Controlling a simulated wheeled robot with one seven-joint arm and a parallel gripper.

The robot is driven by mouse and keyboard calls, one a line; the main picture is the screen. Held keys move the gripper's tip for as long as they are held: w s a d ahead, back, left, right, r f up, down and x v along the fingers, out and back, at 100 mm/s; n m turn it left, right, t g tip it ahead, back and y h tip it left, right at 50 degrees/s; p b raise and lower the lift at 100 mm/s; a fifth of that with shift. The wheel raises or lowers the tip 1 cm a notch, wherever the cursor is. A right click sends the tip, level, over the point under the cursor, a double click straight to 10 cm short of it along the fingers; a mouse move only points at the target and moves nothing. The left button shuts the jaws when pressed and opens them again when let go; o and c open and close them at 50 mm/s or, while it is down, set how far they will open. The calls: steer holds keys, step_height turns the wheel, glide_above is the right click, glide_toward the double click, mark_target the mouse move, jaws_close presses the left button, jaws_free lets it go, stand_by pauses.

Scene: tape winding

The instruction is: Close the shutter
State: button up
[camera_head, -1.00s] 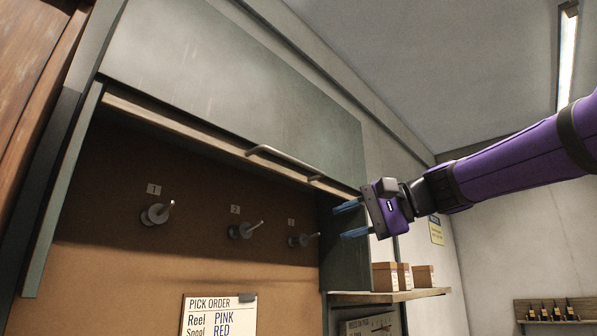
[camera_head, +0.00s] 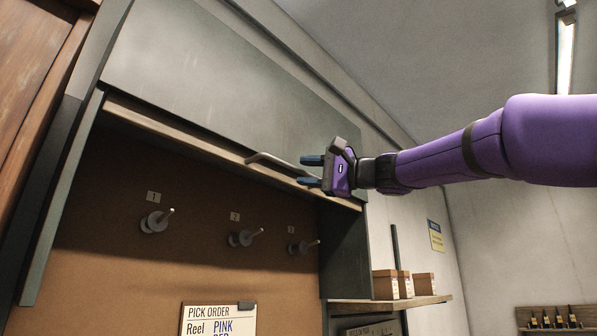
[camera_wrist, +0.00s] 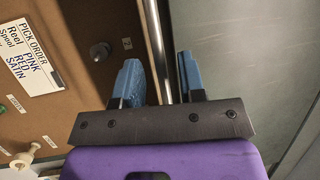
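The grey-green shutter (camera_head: 225,75) is raised above the peg board, with a wooden strip along its lower edge. Its bar handle (camera_head: 280,161) runs along that edge. My gripper (camera_head: 311,171) is at the right end of the handle, with its two blue fingers apart. In the wrist view, the handle bar (camera_wrist: 160,60) passes between the open fingers (camera_wrist: 160,80), with a gap on the left and little room on the right. I cannot tell whether either finger touches it.
Below the shutter are several numbered pegs (camera_head: 156,221) on a brown board (camera_head: 110,262) and a pick order sign (camera_head: 219,320). Small boxes (camera_head: 385,284) stand on a shelf (camera_head: 430,300) to the right. A dark side panel (camera_head: 343,245) bounds the opening.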

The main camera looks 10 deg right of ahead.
steer(key=shift+x, duration=1.3)
steer(key=shift+c, duration=0.4)
jaws_close()
steer(key=shift+f, duration=0.1)
step_height(320, 180, down, 27)
steer(key=shift+r, duration=0.25)
steer(key=shift+f, duration=0.15)
jaws_free()
steer(key=shift+d, duration=0.1)
steer(key=shift+o, duration=0.4)
